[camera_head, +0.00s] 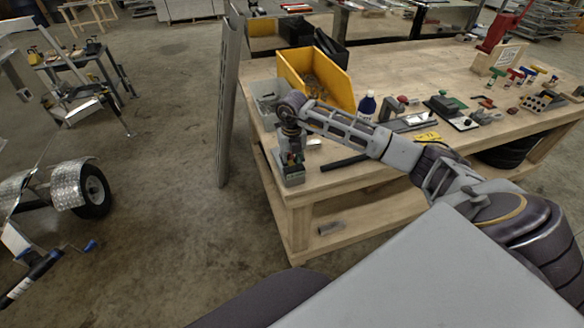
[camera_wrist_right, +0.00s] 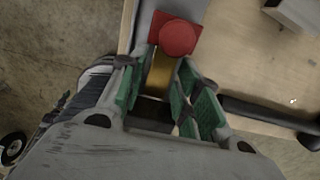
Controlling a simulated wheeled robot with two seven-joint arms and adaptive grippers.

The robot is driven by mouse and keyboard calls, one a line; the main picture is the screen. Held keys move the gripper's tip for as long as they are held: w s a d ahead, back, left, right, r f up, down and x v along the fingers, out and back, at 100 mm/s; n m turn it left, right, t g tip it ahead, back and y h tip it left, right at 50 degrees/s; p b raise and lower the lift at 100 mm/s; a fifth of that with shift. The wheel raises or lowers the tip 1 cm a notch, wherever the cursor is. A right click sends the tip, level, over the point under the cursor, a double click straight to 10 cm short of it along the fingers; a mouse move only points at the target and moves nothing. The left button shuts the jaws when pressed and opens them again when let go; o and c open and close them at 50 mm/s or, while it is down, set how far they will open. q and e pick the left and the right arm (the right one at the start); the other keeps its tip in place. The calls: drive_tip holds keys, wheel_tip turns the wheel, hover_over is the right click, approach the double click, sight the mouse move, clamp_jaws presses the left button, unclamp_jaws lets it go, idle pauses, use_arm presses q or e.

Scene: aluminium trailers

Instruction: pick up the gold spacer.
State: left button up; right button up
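The gold spacer (camera_wrist_right: 160,72) shows in the right wrist view as a narrow gold strip between my right gripper's green finger pads. Its upper end meets a red block with a round red knob (camera_wrist_right: 177,38). My right gripper (camera_wrist_right: 163,88) has its fingers apart, one on each side of the gold piece; a thin gap shows on the left. In the head view my right gripper (camera_head: 290,157) points down at the table's near left corner, just above a grey block (camera_head: 292,178). There the spacer cannot be made out. My left gripper is not in view.

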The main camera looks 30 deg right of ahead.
drive_tip(key=shift+f, duration=0.7)
drive_tip(key=c, duration=0.7)
